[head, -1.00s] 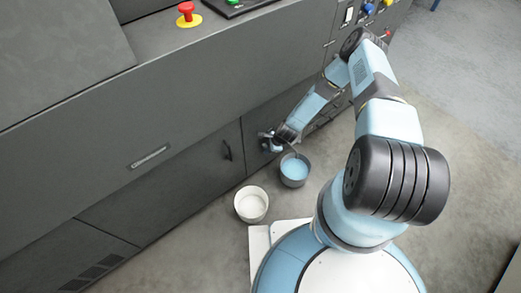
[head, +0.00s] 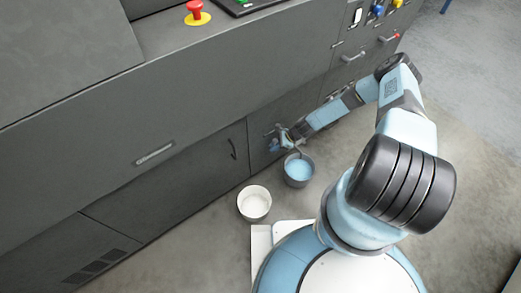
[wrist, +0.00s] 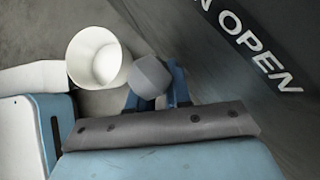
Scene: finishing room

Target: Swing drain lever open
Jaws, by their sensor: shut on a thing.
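My gripper (head: 275,145) is low at the dark cabinet front, just above and left of the grey bucket. In the wrist view its two blue fingers (wrist: 157,97) are shut on a grey, blunt-ended piece, which I take to be the drain lever (wrist: 150,75). In the head view the lever is small and mostly hidden by the gripper, so its exact angle cannot be told. The word OPEN (wrist: 277,75) is printed in white on the panel to the right in the wrist view.
The grey bucket with light blue contents (head: 298,171) stands on the floor below my wrist. A white bucket (head: 254,204) stands to its left and shows in the wrist view (wrist: 95,57). A red stop button (head: 195,10) is on the machine top. Open floor lies to the right.

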